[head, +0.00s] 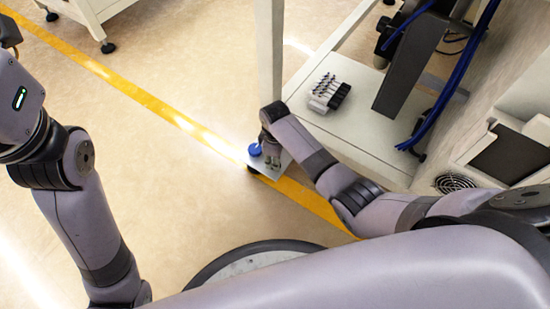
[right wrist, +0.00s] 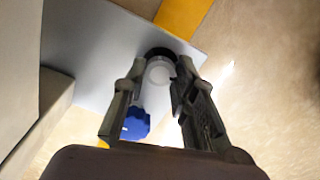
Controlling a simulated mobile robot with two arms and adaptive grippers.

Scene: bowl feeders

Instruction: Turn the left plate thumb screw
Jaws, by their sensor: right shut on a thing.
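A small pale plate (head: 262,168) sticks out at the table's near left corner, and it also shows in the right wrist view (right wrist: 90,50). A blue knob (head: 255,150) sits on it, beside my right gripper (head: 271,158). In the right wrist view, a pale round knob with a black rim (right wrist: 160,70) lies between the fingertips of my right gripper (right wrist: 161,80), which is shut on it. The blue knob (right wrist: 135,124) shows lower down, partly behind the left finger. I cannot tell for sure which knob is the left plate thumb screw. My left gripper is out of view.
A pale upright post (head: 270,50) stands just behind the right gripper. The white table (head: 365,125) carries a small rack of dark parts (head: 328,93). Blue hoses (head: 455,80) hang at the right. Open floor with a yellow stripe (head: 135,92) lies to the left.

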